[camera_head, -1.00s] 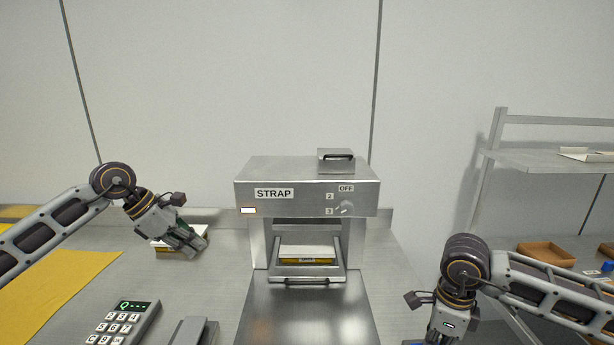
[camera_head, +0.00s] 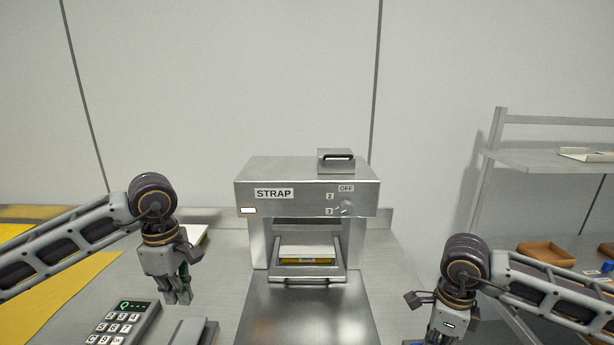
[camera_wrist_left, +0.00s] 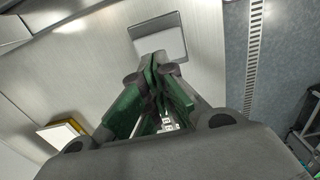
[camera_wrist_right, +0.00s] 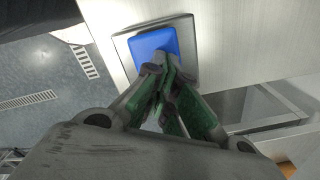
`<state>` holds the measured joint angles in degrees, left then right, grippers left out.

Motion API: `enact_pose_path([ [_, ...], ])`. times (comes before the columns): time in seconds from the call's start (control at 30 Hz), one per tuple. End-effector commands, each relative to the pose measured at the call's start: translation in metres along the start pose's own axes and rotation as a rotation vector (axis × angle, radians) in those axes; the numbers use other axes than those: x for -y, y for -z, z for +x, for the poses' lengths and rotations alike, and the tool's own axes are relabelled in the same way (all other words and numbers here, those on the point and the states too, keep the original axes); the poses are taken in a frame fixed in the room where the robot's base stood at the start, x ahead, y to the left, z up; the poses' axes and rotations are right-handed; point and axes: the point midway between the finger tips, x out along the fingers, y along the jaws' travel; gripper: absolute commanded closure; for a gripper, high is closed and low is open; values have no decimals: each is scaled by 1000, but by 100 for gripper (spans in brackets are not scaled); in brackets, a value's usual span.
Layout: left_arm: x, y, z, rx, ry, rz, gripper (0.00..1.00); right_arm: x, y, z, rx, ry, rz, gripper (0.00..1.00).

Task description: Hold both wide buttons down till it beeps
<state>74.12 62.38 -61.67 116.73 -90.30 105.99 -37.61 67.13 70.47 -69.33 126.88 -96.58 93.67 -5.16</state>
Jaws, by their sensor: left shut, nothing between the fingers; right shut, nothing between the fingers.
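A wide light-grey button (camera_wrist_left: 158,42) on a square plate lies just beyond my left fingertips in the left wrist view; the head view shows it as a grey block (camera_head: 192,332) at the bottom edge. My left gripper (camera_head: 180,299) is shut, empty and pointing down above and behind that block. A wide blue button (camera_wrist_right: 155,41) on a grey plate shows in the right wrist view. My right gripper (camera_wrist_right: 160,72) is shut and empty, its tips over the blue button's near edge; I cannot tell if they touch. Its fingertips are cut off in the head view.
The steel STRAP machine (camera_head: 307,188) stands mid-table with a yellow-and-white box (camera_head: 307,254) inside. A keypad (camera_head: 124,322) is left of the grey block. A white-topped box (camera_head: 197,235) sits behind my left gripper. A shelf rack (camera_head: 545,158) stands at the right.

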Motion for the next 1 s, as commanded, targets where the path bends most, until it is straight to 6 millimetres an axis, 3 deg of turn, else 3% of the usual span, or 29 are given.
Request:
enact_pose_path([
  [0.37, 0, 0, 7, 1, 2, -2, 100, 0, 0, 0, 0, 0, 0, 100],
  [1.0, 0, 0, 58, 2, 2, -2, 100, 0, 0, 0, 0, 0, 0, 100],
])
